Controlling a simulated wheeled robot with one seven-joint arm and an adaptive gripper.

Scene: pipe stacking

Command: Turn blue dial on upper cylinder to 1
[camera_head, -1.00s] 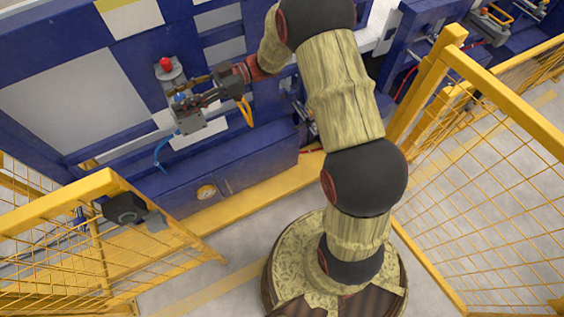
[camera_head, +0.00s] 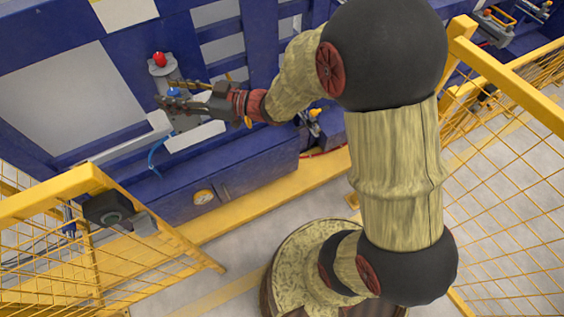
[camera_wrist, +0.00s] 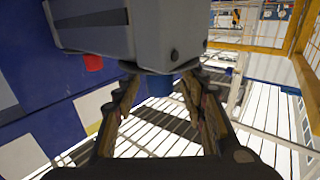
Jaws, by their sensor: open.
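The blue dial (camera_head: 173,92) sits on a grey cylinder unit on the blue machine, below a red knob (camera_head: 159,59). My gripper (camera_head: 168,103) reaches in from the right and overlaps the dial's lower edge in the head view. In the wrist view the open fingers (camera_wrist: 160,82) lie on either side of the blue dial (camera_wrist: 158,87), which pokes out below a grey housing (camera_wrist: 140,32). Whether the fingers touch the dial cannot be told. The dial's markings are not readable. The red knob also shows in the wrist view (camera_wrist: 93,62).
Yellow mesh fences stand at the left (camera_head: 60,197) and right (camera_head: 515,85). A black box (camera_head: 108,208) is mounted on the left fence. A blue hose (camera_head: 155,157) hangs below the unit. The floor between the fences is partly clear.

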